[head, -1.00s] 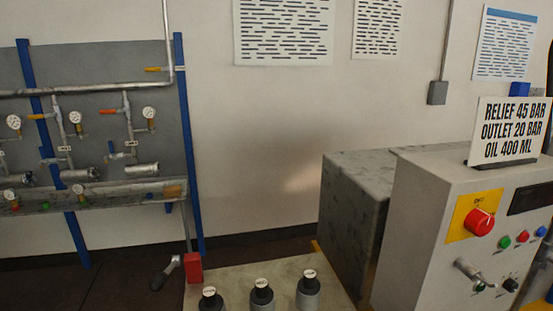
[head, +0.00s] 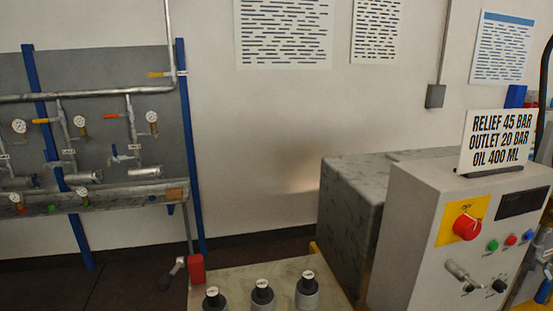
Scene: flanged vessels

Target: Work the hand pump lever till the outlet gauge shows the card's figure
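The card (head: 497,141) stands in a slot on top of the grey control box (head: 412,235) and reads RELIEF 45 BAR, OUTLET 20 BAR, OIL 400 ML. Several small round gauges (head: 152,117) are on the pipe panel at left; their needles and labels are too small to read, so I cannot tell which is the outlet gauge. A thin grey rod (head: 190,232) rises from a red block (head: 196,268), with a dark-ended crank handle (head: 172,273) beside it. I cannot tell whether either is the pump lever. Neither gripper is in view.
A marbled grey block (head: 348,210) stands behind the control box. The box carries a red knob (head: 467,227) and a silver handle (head: 462,272). Dark floor shows at lower left.

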